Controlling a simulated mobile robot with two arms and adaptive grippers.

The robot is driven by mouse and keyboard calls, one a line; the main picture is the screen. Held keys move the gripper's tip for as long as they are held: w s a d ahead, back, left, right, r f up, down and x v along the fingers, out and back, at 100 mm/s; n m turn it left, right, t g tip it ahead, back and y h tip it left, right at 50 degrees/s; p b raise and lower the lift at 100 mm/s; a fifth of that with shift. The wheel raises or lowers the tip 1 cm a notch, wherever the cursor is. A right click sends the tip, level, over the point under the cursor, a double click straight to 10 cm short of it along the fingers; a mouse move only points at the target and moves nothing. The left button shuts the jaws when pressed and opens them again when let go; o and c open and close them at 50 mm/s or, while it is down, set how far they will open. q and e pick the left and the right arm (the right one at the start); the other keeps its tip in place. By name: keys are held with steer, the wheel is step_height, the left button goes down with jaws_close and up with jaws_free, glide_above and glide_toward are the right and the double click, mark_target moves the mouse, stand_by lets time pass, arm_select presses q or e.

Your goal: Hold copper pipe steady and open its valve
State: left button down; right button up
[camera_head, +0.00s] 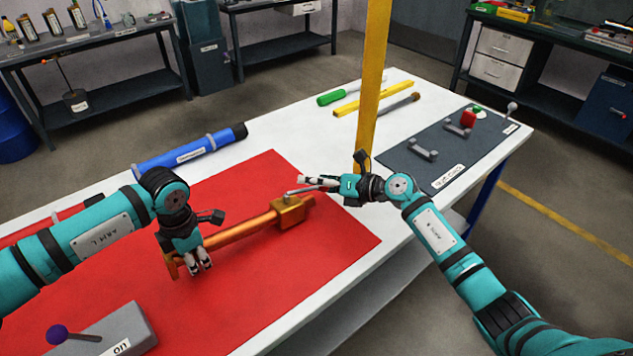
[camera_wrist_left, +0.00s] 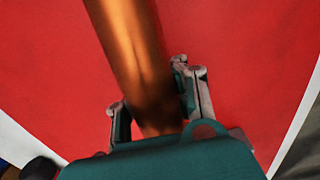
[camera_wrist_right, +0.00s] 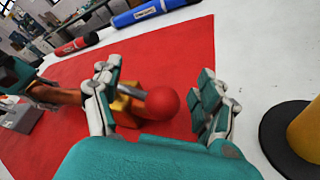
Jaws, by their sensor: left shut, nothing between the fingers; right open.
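The copper pipe (camera_head: 245,228) lies on the red mat (camera_head: 345,240), with a brassy valve block (camera_head: 291,212) at its right end. A grey lever (camera_head: 302,190) extends from the block; its red ball knob (camera_wrist_right: 162,103) shows in the right wrist view. My left gripper (camera_head: 201,262) is shut at the pipe's left part, with nothing held.
A yellow post (camera_head: 371,75) stands behind my right gripper; its black base (camera_wrist_right: 282,140) is close on the right. A blue tube (camera_head: 190,152) lies behind the mat. A grey block (camera_head: 118,328) with a purple-knobbed lever is at front left. A dark tray (camera_head: 450,150) lies right.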

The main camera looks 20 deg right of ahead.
steer(key=shift+d, duration=0.15)
steer(key=v, duration=1.1)
steer(key=shift+s+d+r, duration=0.2)
steer(key=shift+s, duration=0.1)
steer(key=shift+o, duration=0.2)
